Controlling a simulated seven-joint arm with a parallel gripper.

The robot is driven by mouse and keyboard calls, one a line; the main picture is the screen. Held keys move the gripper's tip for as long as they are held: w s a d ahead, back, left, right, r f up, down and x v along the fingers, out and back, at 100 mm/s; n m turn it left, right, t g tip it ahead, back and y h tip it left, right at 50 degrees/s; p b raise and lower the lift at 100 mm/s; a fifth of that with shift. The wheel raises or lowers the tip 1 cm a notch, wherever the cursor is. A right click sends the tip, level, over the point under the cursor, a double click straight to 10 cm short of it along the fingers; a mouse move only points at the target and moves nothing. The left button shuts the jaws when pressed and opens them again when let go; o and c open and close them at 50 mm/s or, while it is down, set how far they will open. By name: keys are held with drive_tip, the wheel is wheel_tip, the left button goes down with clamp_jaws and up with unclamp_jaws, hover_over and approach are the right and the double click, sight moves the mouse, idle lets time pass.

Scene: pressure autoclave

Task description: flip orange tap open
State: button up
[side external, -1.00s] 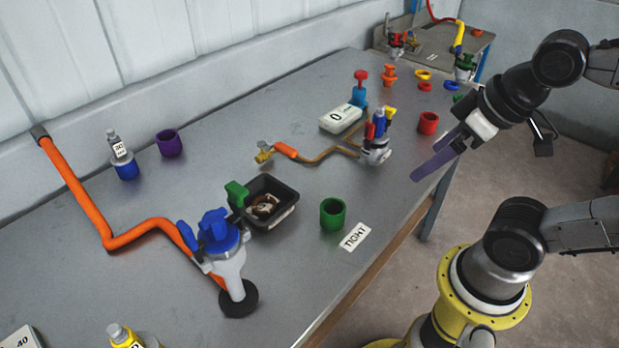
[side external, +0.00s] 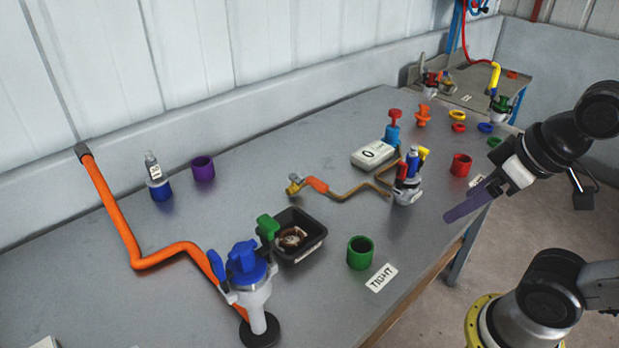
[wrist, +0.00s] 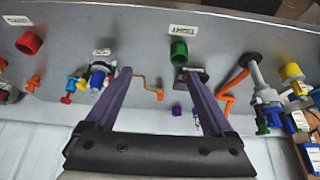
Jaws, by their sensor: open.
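A brass valve with an orange lever (side external: 317,185) sits at the left end of a bent brass pipe (side external: 350,192) in the middle of the bench. The pipe runs to a grey fitting with red, blue and yellow handles (side external: 407,180). In the wrist view the orange lever (wrist: 160,95) is small, between and beyond the fingers. My gripper (side external: 456,208) has purple fingers and hangs near the bench's right edge, well away from the lever. In the wrist view my gripper (wrist: 157,72) is open and empty. The lever's exact setting is hard to read.
A red pot (side external: 461,165), a green pot (side external: 360,253) and a black tray (side external: 310,228) are near the pipe. A white box marked 0 (side external: 373,155) stands behind it. A blue-handled valve with an orange hose (side external: 160,255) is at left.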

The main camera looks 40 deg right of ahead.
drive_tip(key=shift+s+m, duration=0.2)
drive_tip(key=shift+m, duration=0.4)
drive_tip(key=c, duration=0.5)
drive_tip(key=r+m, duration=0.1)
drive_tip(key=r, duration=0.1)
drive_tip(key=w+r+m, duration=0.1)
drive_tip(key=shift+a+m, duration=0.3)
drive_tip(key=c, duration=0.5)
drive_tip(key=w+r+m, duration=0.1)
drive_tip(key=r, duration=0.1)
drive_tip(key=w+r+m, duration=0.1)
drive_tip(key=w+m, duration=0.1)
drive_tip(key=shift+w+a+r+g+y, duration=0.2)
drive_tip(key=shift+w+r+g+y, duration=0.1)
drive_tip(key=shift+r, duration=0.1)
clamp_jaws()
drive_tip(key=w+d+r+m+g+y, duration=0.1)
drive_tip(key=w+m, duration=0.3)
drive_tip(key=w, duration=0.5)
drive_tip(key=w+d+r+m+g, duration=0.15)
drive_tip(key=w+m, duration=0.35)
drive_tip(key=w, duration=0.5)
drive_tip(key=w+d+f+m+g, duration=0.1)
drive_tip(key=w+d+f, duration=0.2)
drive_tip(key=f, duration=0.3)
drive_tip(key=w+d+f+m+g+y, duration=0.1)
drive_tip(key=w+d+f, duration=0.2)
drive_tip(key=w+f, duration=0.2)
drive_tip(key=shift+w+d+f, duration=0.15)
drive_tip(key=shift+f, duration=0.25)
